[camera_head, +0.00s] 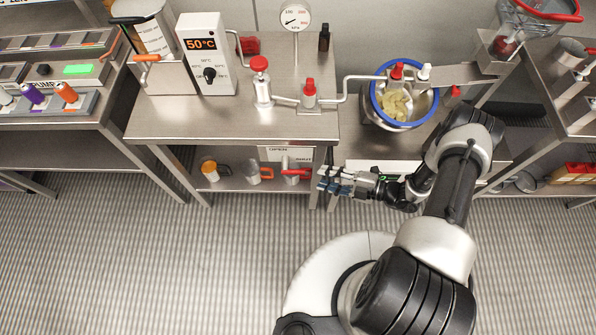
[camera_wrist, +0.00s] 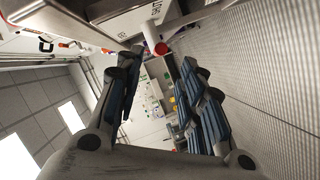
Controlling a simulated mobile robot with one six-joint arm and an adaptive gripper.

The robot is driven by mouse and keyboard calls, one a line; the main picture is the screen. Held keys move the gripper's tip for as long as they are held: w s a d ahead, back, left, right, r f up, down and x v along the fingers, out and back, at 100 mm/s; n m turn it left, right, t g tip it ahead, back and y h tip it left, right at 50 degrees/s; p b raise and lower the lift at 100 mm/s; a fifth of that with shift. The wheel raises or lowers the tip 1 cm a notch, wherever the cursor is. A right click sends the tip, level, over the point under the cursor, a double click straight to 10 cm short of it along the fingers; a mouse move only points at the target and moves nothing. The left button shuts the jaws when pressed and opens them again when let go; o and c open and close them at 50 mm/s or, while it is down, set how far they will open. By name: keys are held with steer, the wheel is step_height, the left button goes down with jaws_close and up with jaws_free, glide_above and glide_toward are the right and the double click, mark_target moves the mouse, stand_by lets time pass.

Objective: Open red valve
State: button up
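A red valve lever (camera_head: 297,172) is on a pale cylindrical body at the right end of the lower shelf, under the steel table. A plate (camera_head: 280,154) marked OPEN and SHUT is behind it. In the wrist view, a red handle end (camera_wrist: 161,48) on a white body shows beyond the gap between the fingers. My gripper (camera_head: 321,179) is just right of the lever in the head view, and its fingers point left. The fingers are apart with nothing between them in the wrist view (camera_wrist: 160,60), so it is open. Contact with the lever cannot be told.
Red-topped fittings (camera_head: 260,65) (camera_head: 309,87) sit on the tabletop pipe. A blue-rimmed bowl (camera_head: 376,103) stands to the right. Orange-topped and grey containers (camera_head: 210,172) (camera_head: 253,174) share the lower shelf. Table legs (camera_head: 331,175) stand near my gripper. The striped floor in front is clear.

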mark_target(298, 171)
steer(key=b+x, duration=0.1)
steer(key=x, duration=0.9)
steer(key=shift+a+f, duration=0.1)
steer(key=shift+a, duration=0.1)
jaws_close()
stand_by(0.3)
